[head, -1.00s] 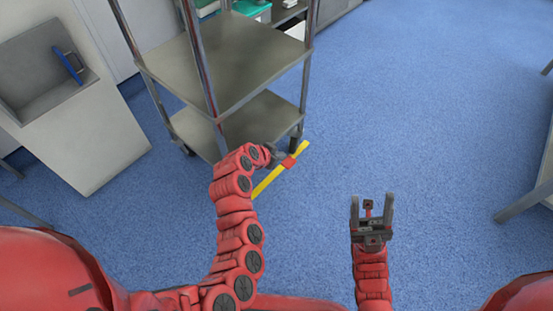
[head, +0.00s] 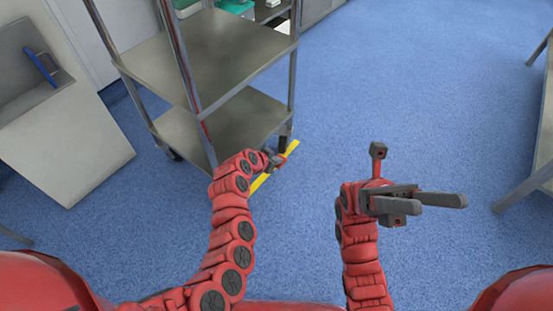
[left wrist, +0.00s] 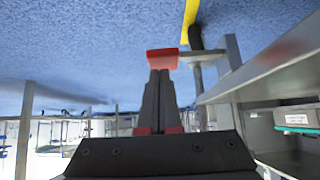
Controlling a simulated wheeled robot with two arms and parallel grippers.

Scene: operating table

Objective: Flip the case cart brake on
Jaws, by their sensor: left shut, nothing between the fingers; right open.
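The case cart (head: 225,55) is a metal frame with flat shelves and dark casters. A small red tab, seemingly the brake pedal (head: 282,161), sits low at its near right caster. In the left wrist view the red pedal (left wrist: 162,57) lies right at the tips of my left gripper (left wrist: 160,73). That gripper is shut with nothing between its fingers. In the head view my left gripper (head: 272,158) is low beside the caster. I cannot tell whether it touches the pedal. My right gripper (head: 443,203) is open and empty, pointing right, away from the cart.
A yellow strip (head: 259,183) lies on the blue floor beside the cart. A grey sink unit (head: 60,140) stands at the left. A metal table (head: 525,175) is at the right edge. The floor (head: 400,90) between cart and table is clear.

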